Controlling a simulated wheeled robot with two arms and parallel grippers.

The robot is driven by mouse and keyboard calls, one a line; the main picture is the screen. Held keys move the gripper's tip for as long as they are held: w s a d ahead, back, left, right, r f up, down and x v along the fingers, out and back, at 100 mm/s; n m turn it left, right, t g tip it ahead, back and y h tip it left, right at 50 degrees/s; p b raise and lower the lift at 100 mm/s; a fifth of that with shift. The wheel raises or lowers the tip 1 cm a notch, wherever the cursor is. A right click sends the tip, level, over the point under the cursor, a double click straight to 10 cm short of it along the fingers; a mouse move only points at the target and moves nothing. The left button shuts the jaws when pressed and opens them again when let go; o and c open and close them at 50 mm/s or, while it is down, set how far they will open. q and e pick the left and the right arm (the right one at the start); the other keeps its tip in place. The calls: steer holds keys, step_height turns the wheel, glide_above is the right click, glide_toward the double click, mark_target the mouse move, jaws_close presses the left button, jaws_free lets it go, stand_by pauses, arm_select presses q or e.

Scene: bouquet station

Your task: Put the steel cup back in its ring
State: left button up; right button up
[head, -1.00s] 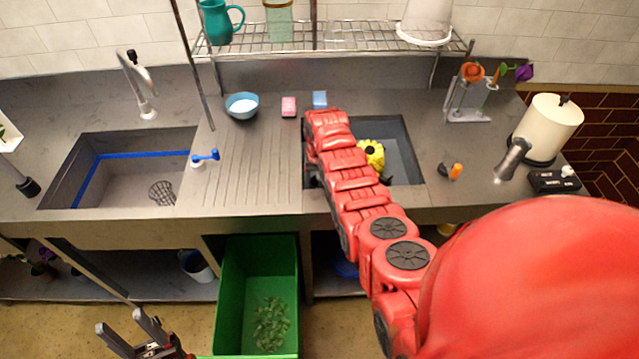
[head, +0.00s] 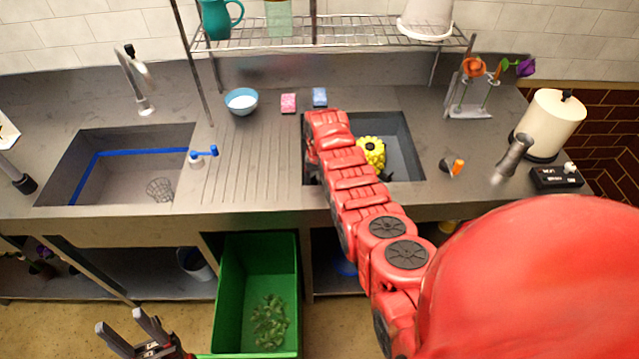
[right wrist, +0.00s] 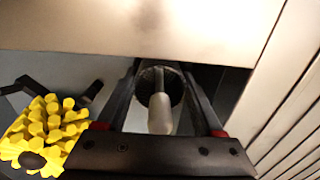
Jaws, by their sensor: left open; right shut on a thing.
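My right gripper (right wrist: 165,115) is shut on a pale rounded thing (right wrist: 160,112) in the right wrist view. A dark round opening shows behind it; I cannot tell whether this is the steel cup or its ring. In the head view, the right gripper is hidden behind its red arm at the right sink (head: 402,142). A tall grey metal cylinder (head: 512,157), possibly the steel cup, stands on the right counter. No ring is clearly visible. My left gripper (head: 124,330) is open and empty, low in front of the counter.
A green bin (head: 230,290) stands below.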

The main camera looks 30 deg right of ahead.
steer(key=shift+f, duration=0.35)
steer(key=o, duration=1.4)
steer(key=shift+r, duration=0.1)
